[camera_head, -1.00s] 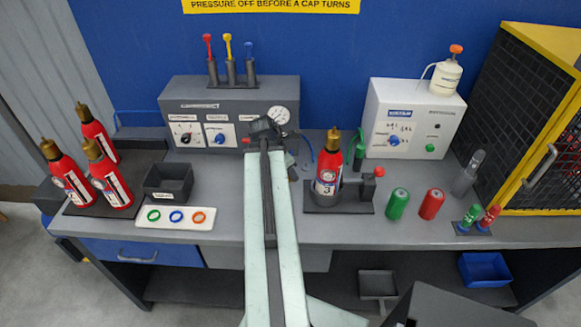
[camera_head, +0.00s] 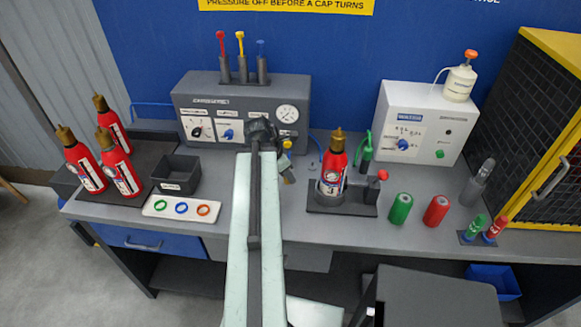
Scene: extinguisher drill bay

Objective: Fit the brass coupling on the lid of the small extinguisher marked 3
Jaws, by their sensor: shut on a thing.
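The small red extinguisher marked 3 (camera_head: 332,180) stands upright in a dark holder (camera_head: 322,209) right of my arm, with a brass-coloured top. My gripper (camera_head: 286,171) is left of it, in front of the grey panel box and clear of the extinguisher.
Several red extinguishers (camera_head: 120,172) stand on the left beside a dark bin (camera_head: 176,174) and a white tray of coloured rings (camera_head: 180,208). A green can (camera_head: 401,208) and a red can (camera_head: 436,210) stand right of the holder. A yellow-framed mesh cabinet (camera_head: 530,120) bounds the right.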

